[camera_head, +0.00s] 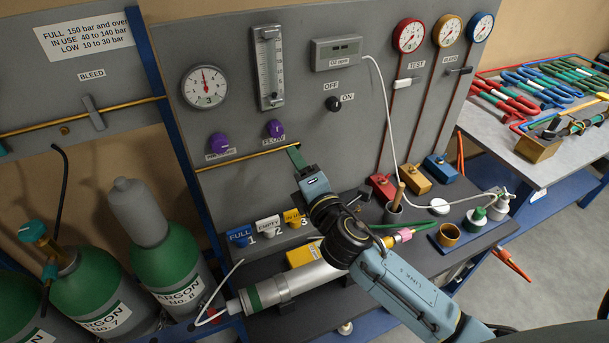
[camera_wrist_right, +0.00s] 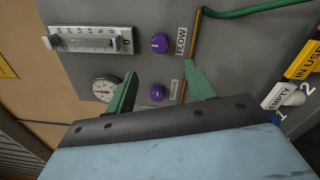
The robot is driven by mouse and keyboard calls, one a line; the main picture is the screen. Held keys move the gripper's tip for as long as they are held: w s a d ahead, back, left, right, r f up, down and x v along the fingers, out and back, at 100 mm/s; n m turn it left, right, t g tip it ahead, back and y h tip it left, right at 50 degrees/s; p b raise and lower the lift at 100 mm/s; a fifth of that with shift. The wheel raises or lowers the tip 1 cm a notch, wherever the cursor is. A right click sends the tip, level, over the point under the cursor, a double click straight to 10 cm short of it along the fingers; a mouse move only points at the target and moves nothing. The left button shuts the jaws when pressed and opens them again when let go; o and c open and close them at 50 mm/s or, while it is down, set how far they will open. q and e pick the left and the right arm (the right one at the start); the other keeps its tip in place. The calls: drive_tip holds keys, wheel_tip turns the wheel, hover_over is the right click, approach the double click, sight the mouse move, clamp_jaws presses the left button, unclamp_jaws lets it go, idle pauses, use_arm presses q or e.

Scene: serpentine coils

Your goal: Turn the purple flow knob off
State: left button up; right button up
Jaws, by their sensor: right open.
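The purple flow knob (camera_head: 275,128) is on the grey panel above its FLOW label. It also shows in the right wrist view (camera_wrist_right: 160,43), beside the FLOW label. A second purple knob (camera_head: 219,142), the pressure one, is to its left; in the right wrist view this knob (camera_wrist_right: 157,92) is nearer the fingers. My right gripper (camera_head: 296,158) is in front of the panel, below and right of the flow knob. In the right wrist view its green fingers (camera_wrist_right: 160,80) are spread apart with nothing between them. It is apart from the flow knob. My left gripper is not in view.
A brass pipe (camera_head: 245,157) runs along the panel below the knobs. A round gauge (camera_head: 204,87) and flowmeter (camera_head: 268,67) are above. A black switch (camera_head: 334,104) is to the right.

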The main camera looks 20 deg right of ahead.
drive_tip(key=shift+s+d, duration=0.1)
drive_tip(key=shift+s, duration=1.1)
